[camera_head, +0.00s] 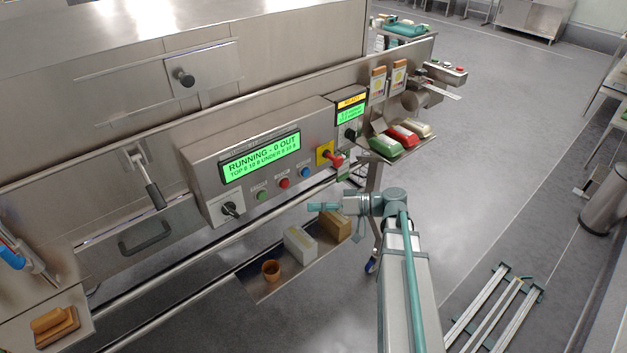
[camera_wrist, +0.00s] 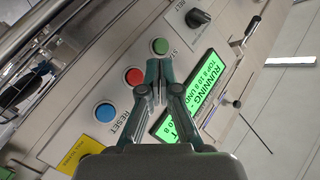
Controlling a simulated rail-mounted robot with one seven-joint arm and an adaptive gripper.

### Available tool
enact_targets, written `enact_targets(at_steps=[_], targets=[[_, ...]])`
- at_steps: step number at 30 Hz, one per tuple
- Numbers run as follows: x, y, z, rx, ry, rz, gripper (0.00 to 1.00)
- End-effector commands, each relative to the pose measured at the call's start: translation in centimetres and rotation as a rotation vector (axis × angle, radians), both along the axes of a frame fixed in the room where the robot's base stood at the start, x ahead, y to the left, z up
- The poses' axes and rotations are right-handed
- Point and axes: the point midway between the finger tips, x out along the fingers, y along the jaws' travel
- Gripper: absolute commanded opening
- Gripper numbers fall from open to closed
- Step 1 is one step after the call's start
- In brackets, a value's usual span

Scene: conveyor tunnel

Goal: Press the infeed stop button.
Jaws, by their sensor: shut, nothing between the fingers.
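The grey control panel (camera_head: 200,165) has a green button (camera_head: 261,195), a red button (camera_head: 284,183) and a blue button (camera_head: 305,172) under a lit green display (camera_head: 260,157) reading "RUNNING - 0 OUT". In the wrist view the green button (camera_wrist: 160,46), red button (camera_wrist: 134,76) and blue button (camera_wrist: 105,112) lie above and left of my fingers. A small box (camera_head: 445,72) at the far right end carries a red button (camera_head: 460,69) too; I cannot read which is marked infeed stop. My gripper (camera_head: 312,206) is shut and empty, apart from the panel's buttons.
A tray holds green, red (camera_head: 402,135) and cream packs. A rail (camera_head: 180,307) runs below the panel.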

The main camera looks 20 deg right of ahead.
Motion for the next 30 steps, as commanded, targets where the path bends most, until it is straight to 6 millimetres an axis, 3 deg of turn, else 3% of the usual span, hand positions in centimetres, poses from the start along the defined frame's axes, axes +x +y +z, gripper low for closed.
enact_targets(at_steps=[6, 20, 30], targets=[[-0.3, 0.2, 0.4, -0.015, -0.087, 0.027, 0.00], [0.0, 0.3, 0.4, -0.019, -0.091, 0.027, 0.00], [3.1, 1.5, 0.6, -0.019, -0.090, 0.028, 0.00]])
